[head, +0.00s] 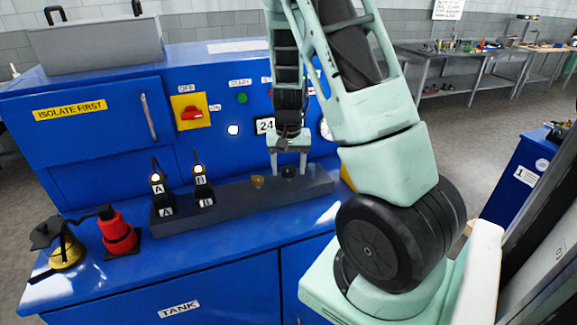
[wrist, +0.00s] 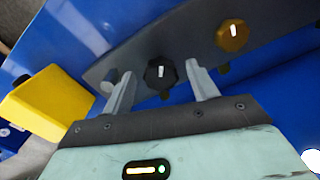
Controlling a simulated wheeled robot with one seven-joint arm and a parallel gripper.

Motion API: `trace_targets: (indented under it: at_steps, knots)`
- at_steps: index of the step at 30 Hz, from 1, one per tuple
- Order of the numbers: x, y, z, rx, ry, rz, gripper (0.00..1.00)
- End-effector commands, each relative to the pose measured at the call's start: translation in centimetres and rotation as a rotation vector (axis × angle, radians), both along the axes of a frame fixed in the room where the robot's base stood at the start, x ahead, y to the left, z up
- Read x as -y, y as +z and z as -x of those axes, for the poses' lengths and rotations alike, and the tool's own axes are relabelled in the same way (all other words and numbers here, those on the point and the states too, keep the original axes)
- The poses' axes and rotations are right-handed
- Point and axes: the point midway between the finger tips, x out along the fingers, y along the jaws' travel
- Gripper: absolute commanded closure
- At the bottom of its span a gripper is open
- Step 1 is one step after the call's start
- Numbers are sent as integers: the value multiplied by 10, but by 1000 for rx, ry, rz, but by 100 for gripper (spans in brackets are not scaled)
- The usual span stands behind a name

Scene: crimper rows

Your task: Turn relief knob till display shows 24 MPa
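A black knob with a white pointer mark (wrist: 160,74) sits on the dark grey block, and also shows in the head view (head: 288,172). A brass-coloured knob (wrist: 232,36) sits beside it, to its left in the head view (head: 257,182). No label naming either knob is readable. My gripper (head: 289,174) is open, pointing down, its fingertips on either side of the black knob. In the wrist view, gaps show between the fingers (wrist: 160,69) and the knob. The display (head: 265,126) shows "24"; my arm partly hides it, so further digits cannot be told.
The grey block (head: 228,202) also carries levers A (head: 157,178) and B (head: 198,171). A red switch (head: 191,113) and green button (head: 241,98) are on the blue panel. A yellow piece (wrist: 45,105) is near my gripper. A red object (head: 115,232) and brass can (head: 65,255) stand left.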

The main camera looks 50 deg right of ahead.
Motion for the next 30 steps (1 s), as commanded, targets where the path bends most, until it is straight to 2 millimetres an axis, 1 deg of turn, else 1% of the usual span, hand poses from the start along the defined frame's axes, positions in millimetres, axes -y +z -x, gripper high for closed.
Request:
trace_targets:
  at_steps: [7,11,14,24,30]
  knots:
    - [0,2,0,0,1,0,41]
    - [0,15,-1,4,3,2,41]
    - [-1,33,-1,5,3,1,41]
    - [0,113,-1,7,2,2,41]
    - [0,151,-1,4,1,2,41]
